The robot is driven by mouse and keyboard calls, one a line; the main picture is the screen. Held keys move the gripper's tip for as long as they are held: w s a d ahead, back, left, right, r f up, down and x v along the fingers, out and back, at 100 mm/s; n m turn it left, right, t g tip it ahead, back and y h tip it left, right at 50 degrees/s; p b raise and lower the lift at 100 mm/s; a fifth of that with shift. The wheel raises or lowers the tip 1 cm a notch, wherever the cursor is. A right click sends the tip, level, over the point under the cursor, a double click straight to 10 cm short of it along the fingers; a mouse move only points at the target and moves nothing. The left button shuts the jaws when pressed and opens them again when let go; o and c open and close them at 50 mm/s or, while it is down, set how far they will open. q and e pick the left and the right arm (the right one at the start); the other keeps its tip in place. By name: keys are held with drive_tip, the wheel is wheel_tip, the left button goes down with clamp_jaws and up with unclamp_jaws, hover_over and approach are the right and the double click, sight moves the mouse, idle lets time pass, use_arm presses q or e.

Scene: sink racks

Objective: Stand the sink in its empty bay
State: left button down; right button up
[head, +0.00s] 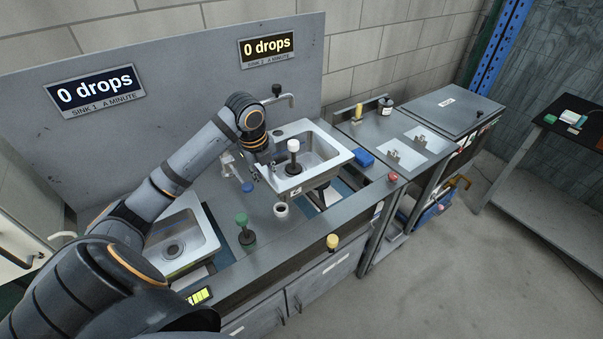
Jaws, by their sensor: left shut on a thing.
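A steel sink (326,148) with a black-and-white stopper-like piece (293,147) in its bowl is at the centre of the head view. My left gripper (264,172) is shut on the sink's left rim; its fingers are partly hidden by the arm and rim. The sink sits over an opening in the counter (340,191), where a gap with blue inside shows below its front edge. I cannot tell whether it touches the counter. A second sink (178,240) stands in the left bay, partly covered by my arm. My right gripper is not in view.
Floor is clear at right.

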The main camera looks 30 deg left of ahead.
sight(288, 170)
use_arm(q)
drive_tip(key=w+f, duration=0.1)
drive_tip(key=w, duration=0.1)
drive_tip(key=w+d+f+p, duration=0.1)
drive_tip(key=w, duration=0.2)
drive_tip(key=w+f+p, duration=0.1)
drive_tip(key=w, duration=0.2)
drive_tip(key=shift+w+d, duration=0.1)
drive_tip(key=shift+d, duration=0.15)
drive_tip(key=w+f, duration=0.2)
drive_tip(key=w+f+p, duration=0.1)
drive_tip(key=w+f, duration=0.1)
drive_tip(key=f, duration=0.1)
drive_tip(key=shift+w+d+f, duration=0.2)
drive_tip(key=shift+w+f, duration=0.05)
drive_tip(key=shift+w, duration=0.1)
drive_tip(key=shift+w+f+p, duration=0.25)
drive_tip(key=shift+f+p, duration=0.05)
drive_tip(key=shift+f, duration=0.1)
wheel_tip(288, 170, down, 3)
drive_tip(key=shift+w+f+p, duration=0.1)
drive_tip(key=shift+p, duration=0.7)
drive_tip(key=c, duration=1.5)
unclamp_jaws()
drive_tip(key=shift+s+f, duration=0.2)
drive_tip(key=shift+f, duration=0.05)
drive_tip(key=o, duration=0.4)
drive_tip(key=shift+r, duration=0.1)
